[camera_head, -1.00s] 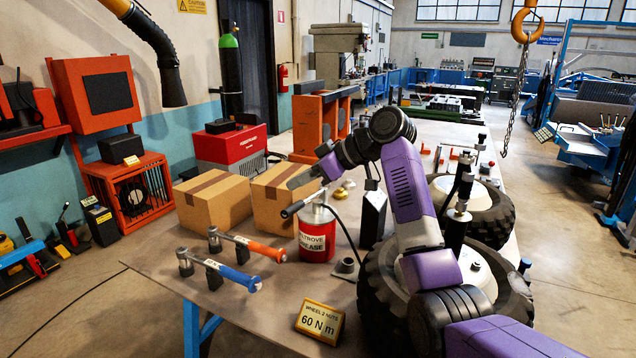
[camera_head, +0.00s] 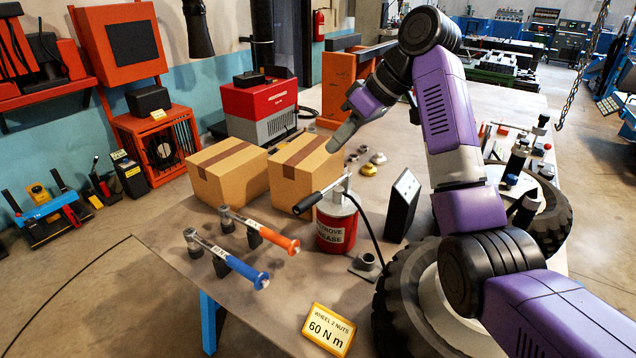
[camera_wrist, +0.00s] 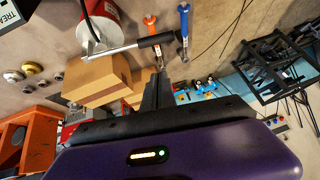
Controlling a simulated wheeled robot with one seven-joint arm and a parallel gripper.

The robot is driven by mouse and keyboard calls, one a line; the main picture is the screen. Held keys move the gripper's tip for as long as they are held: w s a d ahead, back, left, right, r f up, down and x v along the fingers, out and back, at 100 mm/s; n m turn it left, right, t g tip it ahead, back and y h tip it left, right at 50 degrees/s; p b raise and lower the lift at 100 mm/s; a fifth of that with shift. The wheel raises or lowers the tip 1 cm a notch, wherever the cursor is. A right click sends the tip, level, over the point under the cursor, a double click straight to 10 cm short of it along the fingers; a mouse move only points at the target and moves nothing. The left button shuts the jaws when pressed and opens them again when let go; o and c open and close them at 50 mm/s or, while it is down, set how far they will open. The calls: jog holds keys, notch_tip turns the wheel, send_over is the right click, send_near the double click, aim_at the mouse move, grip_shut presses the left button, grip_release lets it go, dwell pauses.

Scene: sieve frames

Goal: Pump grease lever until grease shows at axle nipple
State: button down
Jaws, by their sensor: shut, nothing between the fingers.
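The red grease can (camera_head: 336,236) stands upright on the bench. Its pump lever (camera_head: 320,194) slants down to the left and ends in a black grip (camera_head: 306,203). A black hose curves from the can toward the near wheel (camera_head: 405,305). My gripper (camera_head: 335,147) is shut and empty, pointing down-left above the lever and apart from it. In the wrist view, the shut fingers (camera_wrist: 159,72) appear just below the lever's black grip (camera_wrist: 156,41), with the can (camera_wrist: 100,22) beyond; contact cannot be confirmed. I cannot make out the axle nipple or any grease.
Two cardboard boxes (camera_head: 226,174) stand behind the can. Blue (camera_head: 232,263) and orange (camera_head: 262,231) handled tools rest on stands at left. A dark block (camera_head: 402,204) stands right of the can. A yellow "60 N m" sign (camera_head: 328,329) sits at the front edge.

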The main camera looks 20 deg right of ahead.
jog(key=p, duration=0.1)
send_over(313, 202)
jog(key=w, duration=0.1)
notch_tip(313, 202, down, 8)
jog(key=shift+f, duration=0.25)
jog(key=shift+s+f+p, duration=0.2)
jog(key=shift+f+p, duration=0.05)
jog(key=shift+f, duration=0.35)
jog(key=shift+s+f+p, duration=0.15)
jog(key=shift+f+p, duration=0.05)
jog(key=shift+f, duration=0.35)
jog(key=shift+s+f, duration=0.15)
jog(key=shift+f, duration=0.55)
jog(key=shift+f, duration=0.1)
